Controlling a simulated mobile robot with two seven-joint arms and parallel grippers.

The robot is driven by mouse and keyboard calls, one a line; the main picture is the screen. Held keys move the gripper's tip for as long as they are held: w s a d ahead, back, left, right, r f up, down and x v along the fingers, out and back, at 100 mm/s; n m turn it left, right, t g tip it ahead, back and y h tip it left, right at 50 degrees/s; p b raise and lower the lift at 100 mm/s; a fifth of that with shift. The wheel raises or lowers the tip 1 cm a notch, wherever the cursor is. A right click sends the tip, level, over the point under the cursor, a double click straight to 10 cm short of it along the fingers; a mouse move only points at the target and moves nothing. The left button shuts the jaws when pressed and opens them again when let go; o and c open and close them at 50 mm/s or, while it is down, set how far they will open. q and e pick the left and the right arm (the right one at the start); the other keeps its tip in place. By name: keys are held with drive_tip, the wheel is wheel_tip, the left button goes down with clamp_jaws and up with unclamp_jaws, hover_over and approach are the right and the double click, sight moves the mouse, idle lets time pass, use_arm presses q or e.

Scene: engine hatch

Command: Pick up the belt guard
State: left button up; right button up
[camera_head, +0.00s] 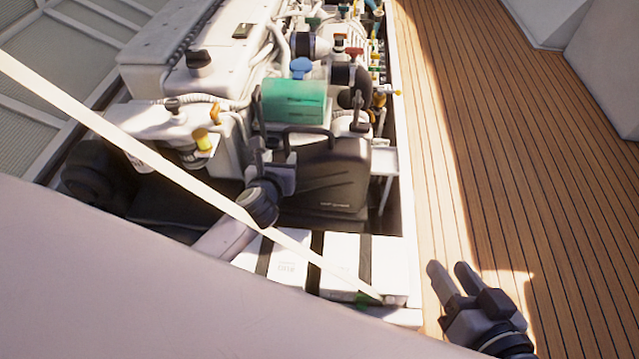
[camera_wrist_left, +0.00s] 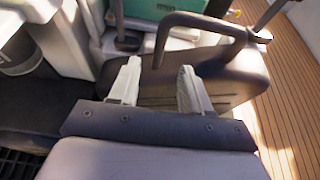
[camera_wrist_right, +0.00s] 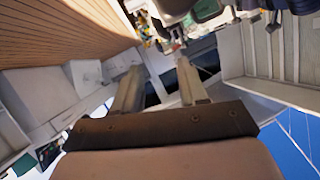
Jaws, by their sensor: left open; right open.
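The belt guard (camera_head: 330,180) is a black cover with a loop handle (camera_head: 308,132) on top, upright at the front of the engine. It also shows in the left wrist view (camera_wrist_left: 236,82), where the handle (camera_wrist_left: 205,22) arches beyond the fingertips. My left gripper (camera_head: 270,152) is open and empty, in front of the guard's left part and just short of the handle. Its fingers (camera_wrist_left: 160,68) point toward the guard and handle; I cannot tell whether they touch. My right gripper (camera_head: 448,267) is open and empty above the deck to the right, away from the guard.
The white engine (camera_head: 220,70) with hoses and a green cylinder (camera_head: 294,102) stands behind the guard. White boxes with black straps (camera_head: 290,265) lie in front. A pale strut (camera_head: 110,135) crosses the view diagonally. The wooden deck (camera_head: 490,150) at right is clear.

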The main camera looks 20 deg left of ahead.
sight(287, 148)
use_arm(q)
drive_tip(key=shift+b+x, duration=0.6)
drive_tip(key=shift+x, duration=0.55)
drive_tip(key=shift+w+f+b, duration=0.15)
drive_tip(key=shift+f+b, duration=0.15)
drive_tip(key=shift+f, duration=0.2)
drive_tip(key=b+x, duration=0.2)
drive_tip(key=x, duration=0.1)
drive_tip(key=shift+f, duration=0.25)
drive_tip(key=shift+w+a+f+b, duration=0.1)
drive_tip(key=shift+w+a+b, duration=0.05)
drive_tip(key=shift+w+b, duration=0.25)
use_arm(e)
drive_tip(key=shift+d+f+n+t, duration=0.25)
drive_tip(key=shift+d+n+t, duration=0.2)
drive_tip(key=shift+t, duration=0.15)
use_arm(q)
clamp_jaws()
use_arm(e)
drive_tip(key=shift+s, duration=0.1)
use_arm(q)
drive_tip(key=shift+w, duration=0.1)
